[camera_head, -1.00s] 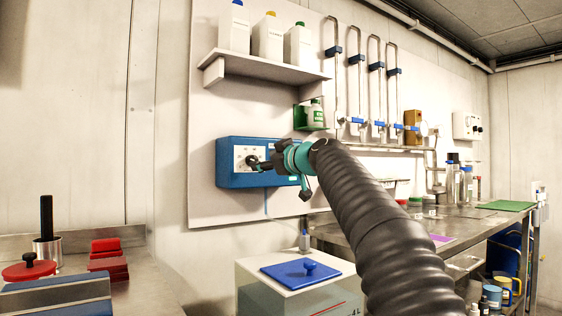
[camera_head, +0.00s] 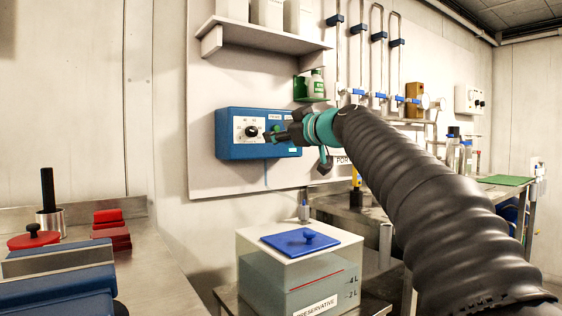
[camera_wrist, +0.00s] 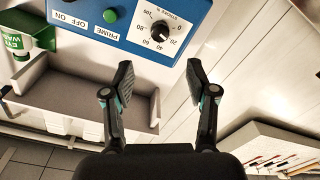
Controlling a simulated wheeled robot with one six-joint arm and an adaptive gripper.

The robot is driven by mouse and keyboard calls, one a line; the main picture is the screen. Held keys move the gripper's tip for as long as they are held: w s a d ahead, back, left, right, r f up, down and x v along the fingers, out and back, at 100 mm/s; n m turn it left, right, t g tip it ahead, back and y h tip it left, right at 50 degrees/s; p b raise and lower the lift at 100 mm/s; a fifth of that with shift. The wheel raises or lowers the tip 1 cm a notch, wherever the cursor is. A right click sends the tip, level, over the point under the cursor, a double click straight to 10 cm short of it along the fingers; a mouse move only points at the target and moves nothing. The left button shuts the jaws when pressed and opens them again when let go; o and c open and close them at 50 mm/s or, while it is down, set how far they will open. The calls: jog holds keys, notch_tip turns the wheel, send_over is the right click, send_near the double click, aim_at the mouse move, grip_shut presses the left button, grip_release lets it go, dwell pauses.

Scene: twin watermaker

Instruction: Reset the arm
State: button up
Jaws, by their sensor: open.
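My gripper (camera_head: 272,136) is in front of the blue control box (camera_head: 232,141) on the wall panel, with my arm reaching in from the lower right. In the wrist view my gripper (camera_wrist: 158,85) is open, its two fingers apart with nothing between them. The box (camera_wrist: 97,28) shows there upside down, with a black stroke dial (camera_wrist: 160,31) just beyond the fingertips and a green prime button (camera_wrist: 110,15). The fingers look apart from the dial. In the head view the dial (camera_head: 251,131) is visible left of the gripper.
A tank (camera_head: 290,272) with a blue lid (camera_head: 300,241) stands below the box. A shelf (camera_head: 262,38) with bottles is above. A green eyewash bottle holder (camera_head: 309,88) is right of the box. A bench with red items (camera_head: 110,226) is at left.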

jog(key=s+d+f+m+g+h, duration=0.3)
jog(key=s+d+f+m, duration=0.1)
jog(key=s+f, duration=0.9)
jog(key=s+d+f+m+g+h, duration=0.3)
jog(key=s+d+f, duration=0.3)
jog(key=s+f, duration=0.7)
jog(key=s+d+f+m+g+h+p, duration=0.1)
jog(key=s+d+f+m+h, duration=0.3)
jog(key=s+f, duration=1)
notch_tip(320, 180, down, 5)
jog(key=shift+d+f+m+g, duration=0.1)
jog(key=shift+d+m+g, duration=0.7)
jog(key=shift+d+g, duration=0.1)
